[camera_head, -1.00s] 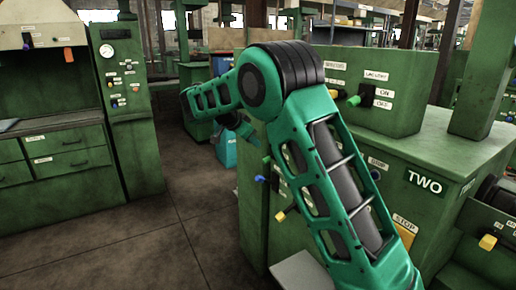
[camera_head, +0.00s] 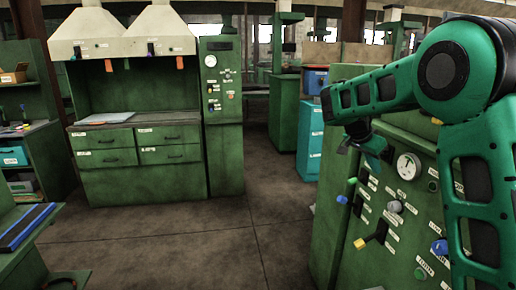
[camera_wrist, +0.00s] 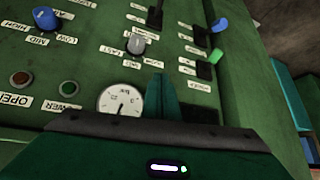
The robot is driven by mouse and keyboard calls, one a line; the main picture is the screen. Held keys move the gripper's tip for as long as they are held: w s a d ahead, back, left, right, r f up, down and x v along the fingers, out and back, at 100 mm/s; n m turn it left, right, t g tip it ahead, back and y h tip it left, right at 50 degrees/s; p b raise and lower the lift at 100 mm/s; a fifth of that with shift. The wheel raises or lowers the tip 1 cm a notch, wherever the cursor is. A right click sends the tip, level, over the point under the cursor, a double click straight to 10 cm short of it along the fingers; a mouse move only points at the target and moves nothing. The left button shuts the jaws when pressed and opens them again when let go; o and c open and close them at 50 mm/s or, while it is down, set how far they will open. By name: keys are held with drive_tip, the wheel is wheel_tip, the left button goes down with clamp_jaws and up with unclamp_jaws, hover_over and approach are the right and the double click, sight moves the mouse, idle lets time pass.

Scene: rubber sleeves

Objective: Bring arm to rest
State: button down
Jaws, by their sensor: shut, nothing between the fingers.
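My green arm comes in at the right of the head view, bends at a high elbow and reaches left. My gripper (camera_head: 384,162) hangs from the wrist, in front of the green machine's control panel (camera_head: 385,235). In the wrist view my gripper (camera_wrist: 160,95) shows as a narrow dark green shape, shut and empty, pointing at the panel. A round white gauge (camera_wrist: 121,101) shows just left of the fingers. I cannot tell the exact gap between fingers and panel; I see no clear contact.
The panel carries several coloured knobs and levers, including a blue knob (camera_wrist: 45,18). A hooded green workbench (camera_head: 145,180) stands at the back left, with a workbench corner (camera_head: 28,225) at the left edge. The brown floor (camera_head: 220,250) between is clear.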

drive_tip(key=s+d+n+g+y, duration=0.15)
drive_tip(key=s+d, duration=0.45)
drive_tip(key=s, duration=0.7)
drive_tip(key=s+a+f+n+y, duration=0.1)
drive_tip(key=s+f+n, duration=0.1)
drive_tip(key=s, duration=0.8)
drive_tip(key=s+a+f+n+g+y, duration=0.1)
drive_tip(key=s+a+f+y, duration=0.1)
drive_tip(key=s, duration=0.9)
drive_tip(key=s+a+f+n+y, duration=0.2)
drive_tip(key=s+f, duration=0.2)
drive_tip(key=s, duration=0.7)
drive_tip(key=shift+s+f+n+g, duration=0.2)
drive_tip(key=shift+n+g, duration=0.15)
drive_tip(key=shift+a+y, duration=0.1)
drive_tip(key=shift+y, duration=0.15)
